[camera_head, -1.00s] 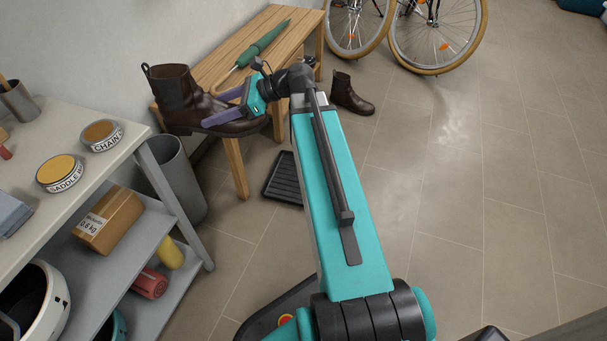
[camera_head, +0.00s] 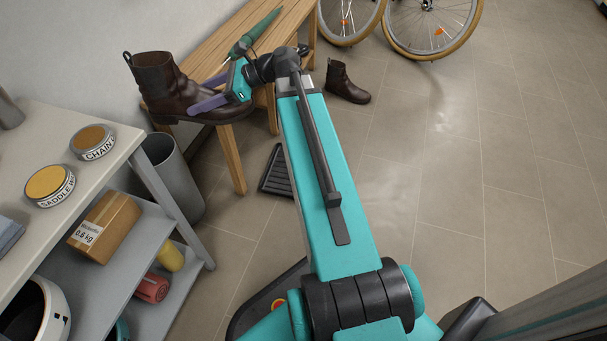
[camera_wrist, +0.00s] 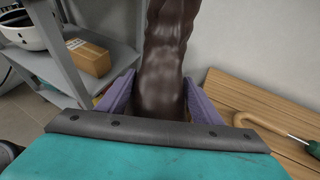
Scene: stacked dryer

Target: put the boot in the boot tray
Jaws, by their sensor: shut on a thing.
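A dark brown ankle boot (camera_head: 166,84) is held at the left end of the wooden bench, toe to the right and upright in the head view. My gripper (camera_head: 204,94) has its purple fingers shut on the boot. In the wrist view the boot (camera_wrist: 163,70) fills the middle between the two fingers. The black ridged boot tray (camera_head: 277,172) lies on the floor, below and right of the boot, partly hidden by my arm. A second brown boot (camera_head: 347,84) stands on the floor right of the bench.
The wooden bench (camera_head: 226,50) carries a green umbrella (camera_head: 254,32). A grey bin (camera_head: 175,178) stands between the bench and a grey shelf (camera_head: 135,150) with tins and a cardboard box (camera_head: 105,228). A bicycle (camera_head: 400,20) stands behind. The floor at right is clear.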

